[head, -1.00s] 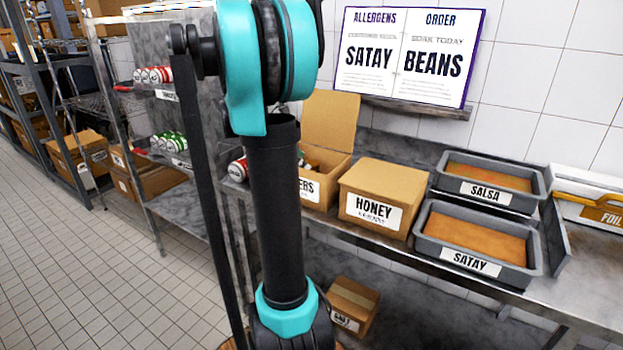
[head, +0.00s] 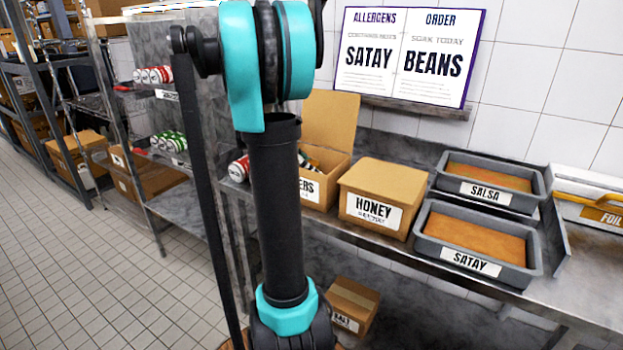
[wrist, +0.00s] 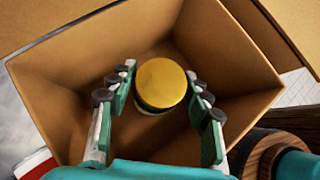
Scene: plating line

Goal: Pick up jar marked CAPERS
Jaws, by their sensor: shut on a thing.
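A jar with a round gold lid (wrist: 161,84) stands in an open cardboard box (wrist: 225,45) in the wrist view. I see it from above; its label does not show. My gripper (wrist: 160,75) reaches down into the box, shut on the jar, one green-and-grey finger on each side. In the head view, an open cardboard box (head: 324,196) with a raised flap stands on the steel counter. Its label is partly covered by my arm, leaving "ERS". My arm hides most of my gripper there.
A closed HONEY box (head: 384,178) stands right of the open box. SALSA (head: 486,198) and SATAY (head: 457,262) trays are farther right. Red-and-white cans (head: 153,75) and green ones (head: 168,142) sit on shelves at left. The box walls stand close around my fingers.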

